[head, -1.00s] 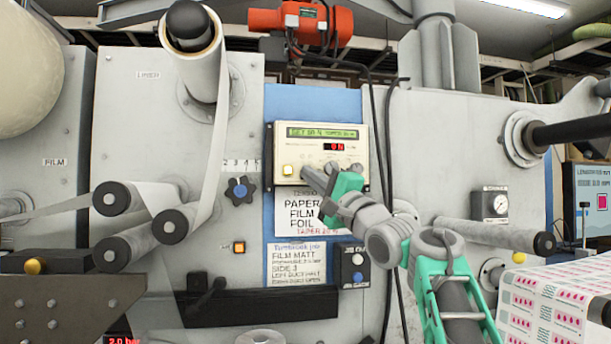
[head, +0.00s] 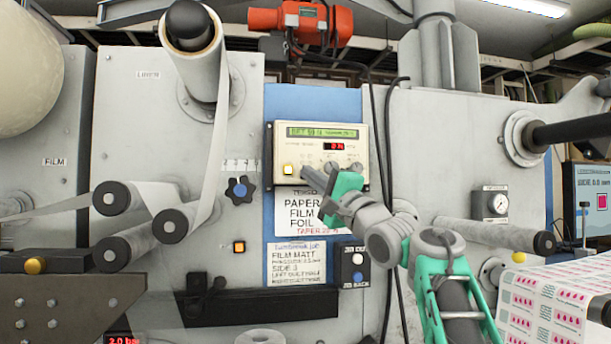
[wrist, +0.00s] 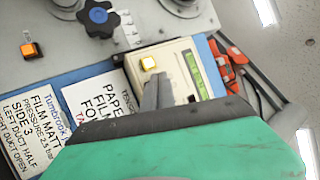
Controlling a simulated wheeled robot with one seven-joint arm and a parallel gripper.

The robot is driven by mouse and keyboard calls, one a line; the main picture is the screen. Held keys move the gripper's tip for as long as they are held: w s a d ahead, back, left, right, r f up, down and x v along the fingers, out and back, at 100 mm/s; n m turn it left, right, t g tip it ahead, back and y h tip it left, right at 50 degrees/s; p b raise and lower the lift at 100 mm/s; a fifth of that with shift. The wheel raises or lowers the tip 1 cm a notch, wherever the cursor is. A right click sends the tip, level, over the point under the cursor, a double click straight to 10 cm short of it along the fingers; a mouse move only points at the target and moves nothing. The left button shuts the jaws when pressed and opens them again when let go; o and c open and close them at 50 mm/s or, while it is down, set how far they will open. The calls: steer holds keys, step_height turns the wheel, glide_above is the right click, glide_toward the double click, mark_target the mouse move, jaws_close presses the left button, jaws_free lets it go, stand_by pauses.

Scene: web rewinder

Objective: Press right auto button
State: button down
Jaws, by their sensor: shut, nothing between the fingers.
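A cream control panel (head: 277,137) with a green text display (head: 322,132) and a red number readout (head: 334,146) is fixed to the blue strip of the machine. The wrist view shows the closed fingers (wrist: 155,94) beside that button. I cannot tell whether the tips touch the panel. No auto label is readable; the fingers hide part of the panel.
A small black box (head: 351,265) with white and blue buttons is below the panel. Rollers (head: 120,197) project at the left; dark cables hang right of the panel.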

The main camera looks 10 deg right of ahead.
stand_by(0.4)
steer(key=shift+w+p, duration=0.45)
steer(key=shift+w, duration=0.05)
steer(key=shift+w+p, duration=0.35)
stand_by(0.4)
steer(key=shift+s+b, duration=0.55)
steer(key=shift+s, duration=0.25)
